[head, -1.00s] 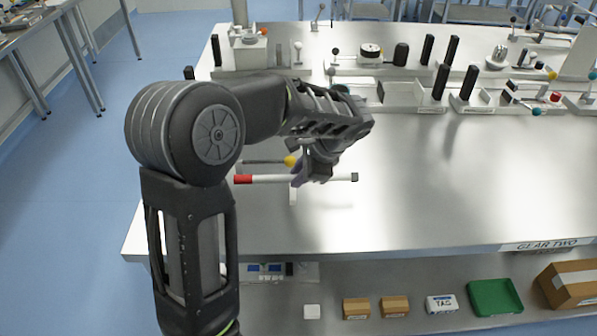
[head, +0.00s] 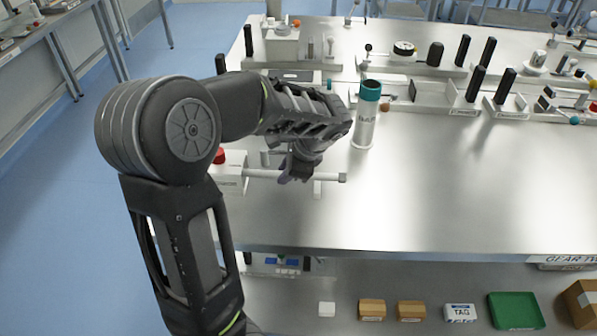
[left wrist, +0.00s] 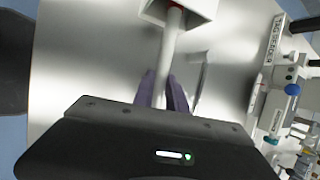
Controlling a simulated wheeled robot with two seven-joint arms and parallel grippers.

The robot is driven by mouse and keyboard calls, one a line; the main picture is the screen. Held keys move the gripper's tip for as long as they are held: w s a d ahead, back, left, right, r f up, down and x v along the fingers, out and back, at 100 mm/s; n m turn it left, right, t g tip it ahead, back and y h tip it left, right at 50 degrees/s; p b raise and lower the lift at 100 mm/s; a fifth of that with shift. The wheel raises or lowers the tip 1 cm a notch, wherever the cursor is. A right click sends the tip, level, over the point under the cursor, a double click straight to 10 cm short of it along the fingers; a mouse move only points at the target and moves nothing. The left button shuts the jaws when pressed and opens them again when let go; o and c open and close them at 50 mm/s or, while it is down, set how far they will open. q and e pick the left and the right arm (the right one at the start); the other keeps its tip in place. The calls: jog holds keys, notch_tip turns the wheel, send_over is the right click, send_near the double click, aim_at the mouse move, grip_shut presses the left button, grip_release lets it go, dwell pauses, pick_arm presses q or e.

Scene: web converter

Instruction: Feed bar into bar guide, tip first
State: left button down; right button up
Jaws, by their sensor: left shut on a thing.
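The bar (head: 265,174) is a thin white rod with a grey end (head: 342,177) on the right. My left gripper (head: 297,173) is shut around its middle and holds it level above the table. The bar's left end meets the white block of the bar guide (head: 229,180), and its red tip is hidden in the head view. In the left wrist view the bar (left wrist: 171,45) runs from my left gripper (left wrist: 163,92) to the guide's opening (left wrist: 198,10), with a little red showing there. How deep the tip sits I cannot tell. My right gripper is not in view.
A white bottle with a teal top (head: 364,125) stands right behind my left gripper. A red knob (head: 219,156) shows at the guide. Fixtures with black posts (head: 476,83) line the table's back. The table (head: 430,200) is clear at the front right.

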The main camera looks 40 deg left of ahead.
pick_arm(q)
jog(key=shift+s+a, duration=0.8)
jog(key=shift+a, duration=0.25)
jog(key=shift+f+b, duration=0.35)
jog(key=shift+f, duration=0.2)
jog(key=c, duration=1.3)
grip_release()
jog(key=shift+o, duration=0.2)
jog(key=v, duration=0.8)
jog(key=shift+a, duration=0.1)
